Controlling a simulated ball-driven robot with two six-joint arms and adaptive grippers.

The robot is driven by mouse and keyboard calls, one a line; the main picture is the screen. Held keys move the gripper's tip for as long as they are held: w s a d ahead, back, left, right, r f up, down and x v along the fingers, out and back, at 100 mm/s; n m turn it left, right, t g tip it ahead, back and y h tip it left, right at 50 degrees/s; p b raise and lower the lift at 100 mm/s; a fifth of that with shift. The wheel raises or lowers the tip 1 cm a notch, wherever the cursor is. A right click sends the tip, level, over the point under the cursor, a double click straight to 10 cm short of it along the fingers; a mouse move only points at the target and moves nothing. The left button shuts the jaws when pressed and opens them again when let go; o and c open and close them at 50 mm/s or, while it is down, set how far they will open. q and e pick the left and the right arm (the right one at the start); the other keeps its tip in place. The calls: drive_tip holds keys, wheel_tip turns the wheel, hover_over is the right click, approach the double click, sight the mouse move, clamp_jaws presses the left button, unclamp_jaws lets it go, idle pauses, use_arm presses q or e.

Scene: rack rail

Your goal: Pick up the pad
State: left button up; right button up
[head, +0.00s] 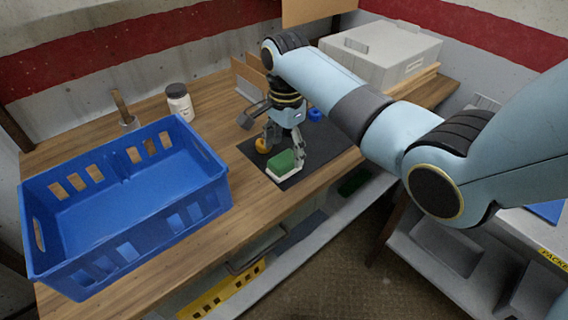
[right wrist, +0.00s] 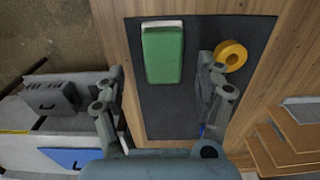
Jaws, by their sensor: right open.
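The pad (head: 284,165) is a green block with a white underside, lying on a dark mat (head: 325,150) on the wooden bench. In the right wrist view the pad (right wrist: 163,54) lies ahead of the fingertips, roughly between their lines, on the dark mat (right wrist: 170,118). My right gripper (head: 285,150) is open and empty, just above the mat by the pad. In the right wrist view its fingers (right wrist: 162,75) are spread on either side. My left gripper is not in view.
A yellow ring (head: 263,146) lies beside the gripper; it also shows in the right wrist view (right wrist: 231,55), near the right finger. A blue item (head: 315,114) sits behind. A blue crate (head: 205,185), white jar (head: 180,102) and grey case (head: 385,50) stand on the bench.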

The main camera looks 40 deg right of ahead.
sight(284, 158)
drive_tip(key=f, duration=0.4)
drive_tip(key=shift+w, duration=0.2)
drive_tip(key=c, duration=1.4)
drive_tip(key=shift+o, duration=0.2)
drive_tip(key=shift+r, duration=0.1)
drive_tip(key=shift+r, duration=0.6)
wheel_tip(284, 158, up, 3)
drive_tip(key=shift+r, duration=0.1)
drive_tip(key=s+d+r, duration=0.5)
drive_tip(key=s+r, duration=0.1)
drive_tip(key=s, duration=0.4)
drive_tip(key=shift+s+d+r, duration=0.15)
drive_tip(key=shift+s+r, duration=0.05)
drive_tip(key=shift+r, duration=0.05)
